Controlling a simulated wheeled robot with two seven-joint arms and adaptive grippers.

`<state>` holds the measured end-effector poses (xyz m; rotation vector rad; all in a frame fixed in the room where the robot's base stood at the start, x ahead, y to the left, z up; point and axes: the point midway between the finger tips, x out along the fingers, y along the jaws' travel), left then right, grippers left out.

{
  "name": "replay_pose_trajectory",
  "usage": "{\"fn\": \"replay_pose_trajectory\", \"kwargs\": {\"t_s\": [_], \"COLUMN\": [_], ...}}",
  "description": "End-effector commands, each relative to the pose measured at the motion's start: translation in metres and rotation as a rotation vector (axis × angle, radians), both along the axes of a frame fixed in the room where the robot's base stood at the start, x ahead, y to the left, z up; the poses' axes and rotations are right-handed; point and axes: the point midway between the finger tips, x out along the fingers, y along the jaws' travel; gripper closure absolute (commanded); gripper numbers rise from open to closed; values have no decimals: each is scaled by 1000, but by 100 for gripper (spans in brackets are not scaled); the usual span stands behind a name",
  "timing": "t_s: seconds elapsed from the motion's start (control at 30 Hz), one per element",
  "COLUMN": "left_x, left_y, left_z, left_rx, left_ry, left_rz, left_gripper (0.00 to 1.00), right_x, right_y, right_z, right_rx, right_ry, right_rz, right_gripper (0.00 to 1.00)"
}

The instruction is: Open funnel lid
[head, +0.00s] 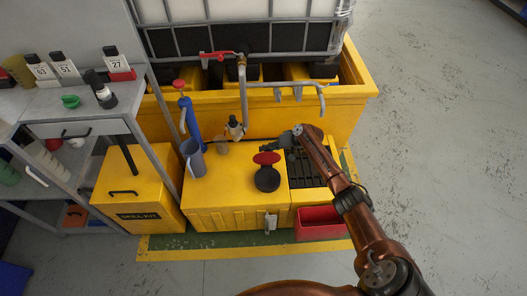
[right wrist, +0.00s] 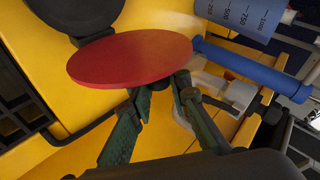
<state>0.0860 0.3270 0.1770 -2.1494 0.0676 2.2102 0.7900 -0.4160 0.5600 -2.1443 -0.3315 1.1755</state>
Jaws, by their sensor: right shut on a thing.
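The funnel (head: 266,181) is a black round piece on top of the yellow cabinet. Its red lid (head: 267,157) stands beside the funnel's far rim, apart from lying flat over it. In the right wrist view the red lid (right wrist: 130,58) fills the upper middle, with the black funnel (right wrist: 75,14) behind it at the top left. My right gripper (head: 282,142) is at the lid's far side. In the wrist view its green fingers (right wrist: 160,86) close on a small dark part at the lid's edge, mostly hidden by the lid. My left gripper is not in view.
The yellow cabinet (head: 215,205) has a black grate (head: 305,170) right of the funnel. A pipe with a tap (head: 243,90) rises behind. A red bin (head: 320,224) is at the front right.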

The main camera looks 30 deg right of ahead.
Motion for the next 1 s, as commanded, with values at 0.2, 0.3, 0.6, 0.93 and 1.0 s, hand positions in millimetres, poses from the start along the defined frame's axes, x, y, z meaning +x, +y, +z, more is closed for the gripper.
{"fn": "replay_pose_trajectory", "kwargs": {"t_s": [0.2, 0.3, 0.6, 0.93, 1.0], "left_x": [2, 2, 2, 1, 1], "left_y": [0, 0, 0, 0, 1], "left_z": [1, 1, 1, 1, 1], "left_rx": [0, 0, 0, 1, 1], "left_ry": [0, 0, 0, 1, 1], "left_rz": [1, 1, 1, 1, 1], "left_gripper": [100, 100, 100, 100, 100], "right_x": [0, 0, 0, 0, -1], "right_y": [-3, -3, -3, -1, -3], "right_z": [-2, -3, -3, -1, 0], "right_rx": [-6, -6, -5, -3, -3], "right_ry": [1, 1, 2, 1, 0], "right_rz": [-5, -3, -3, 0, -1], "right_gripper": [100, 100, 72, 67, 67]}}
